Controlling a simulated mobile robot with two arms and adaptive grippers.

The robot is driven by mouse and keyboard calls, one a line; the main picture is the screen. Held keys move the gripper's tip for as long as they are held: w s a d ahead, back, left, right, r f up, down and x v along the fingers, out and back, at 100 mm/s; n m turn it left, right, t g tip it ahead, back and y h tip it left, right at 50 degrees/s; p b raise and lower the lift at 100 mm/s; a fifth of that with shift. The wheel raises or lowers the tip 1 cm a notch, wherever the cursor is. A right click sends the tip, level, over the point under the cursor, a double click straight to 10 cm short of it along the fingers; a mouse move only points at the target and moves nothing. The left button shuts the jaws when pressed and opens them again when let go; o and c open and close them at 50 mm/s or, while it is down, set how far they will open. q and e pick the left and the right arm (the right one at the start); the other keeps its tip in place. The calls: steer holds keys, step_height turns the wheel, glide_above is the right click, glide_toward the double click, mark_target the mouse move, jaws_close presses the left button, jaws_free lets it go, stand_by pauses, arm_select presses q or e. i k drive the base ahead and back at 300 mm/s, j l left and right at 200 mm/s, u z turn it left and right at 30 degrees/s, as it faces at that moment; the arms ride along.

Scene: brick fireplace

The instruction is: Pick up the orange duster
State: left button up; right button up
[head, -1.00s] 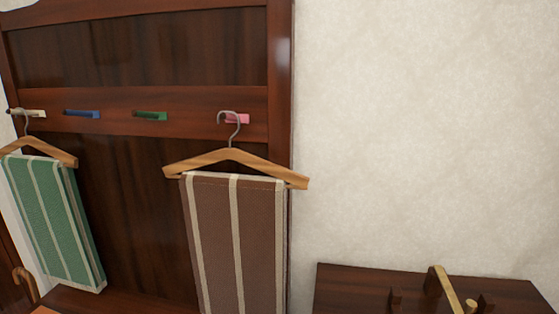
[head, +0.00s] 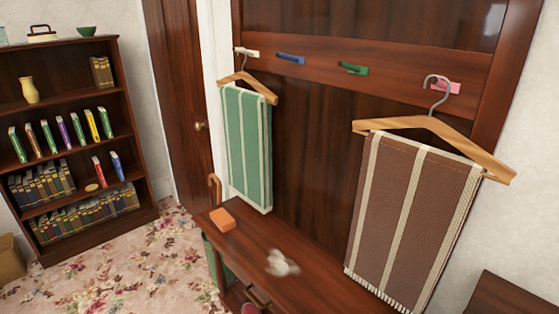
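A small orange block-shaped object, the only orange thing that fits the duster (head: 222,220), lies on the left end of the dark wooden bench (head: 330,296) in the head view. It lies flat near the bench's left edge and nothing covers it. Neither of my grippers shows in the view.
A blurred whitish thing (head: 282,263) is at the bench, right of the orange object. A green striped towel (head: 247,150) and a brown striped towel (head: 408,215) hang on hangers above. A cane (head: 214,188) stands behind the bench's left end. A bookshelf (head: 75,140) stands left; patterned floor lies between.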

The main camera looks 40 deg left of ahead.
mark_target(222, 219)
steer(key=u, duration=1.6)
steer(key=i+j, duration=0.1)
